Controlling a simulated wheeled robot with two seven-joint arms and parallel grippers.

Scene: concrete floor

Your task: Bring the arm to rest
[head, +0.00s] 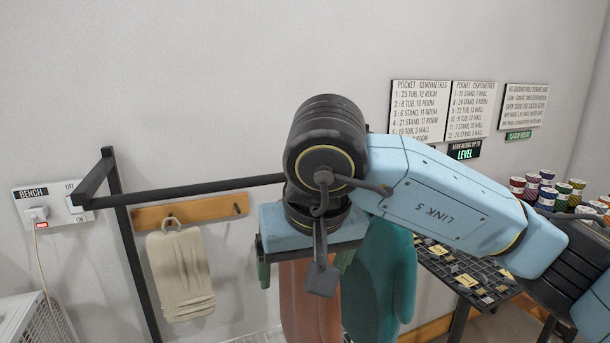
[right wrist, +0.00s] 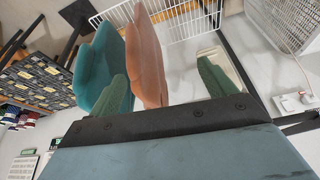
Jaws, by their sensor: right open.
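My right arm (head: 450,205) comes in from the right, bent, and its wrist hangs before the wall. My right gripper (head: 305,272) points down with its two green fingers apart. The right wrist view also shows the open gripper (right wrist: 165,85). A salmon hanging piece (head: 308,305) shows below it, and in the right wrist view this piece (right wrist: 146,62) appears between the fingers. I cannot tell whether they touch. A teal hanging piece (head: 385,275) is just to the right, with its top partly hidden by my arm. My left gripper is not in view.
A dark rail frame (head: 185,190) stands at the left. A cream cloth piece (head: 180,272) hangs from a wooden peg board (head: 215,209). A dark sectioned tray (head: 470,275) and several striped spools (head: 548,190) are at right. A white wire basket (right wrist: 180,22) shows in the right wrist view.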

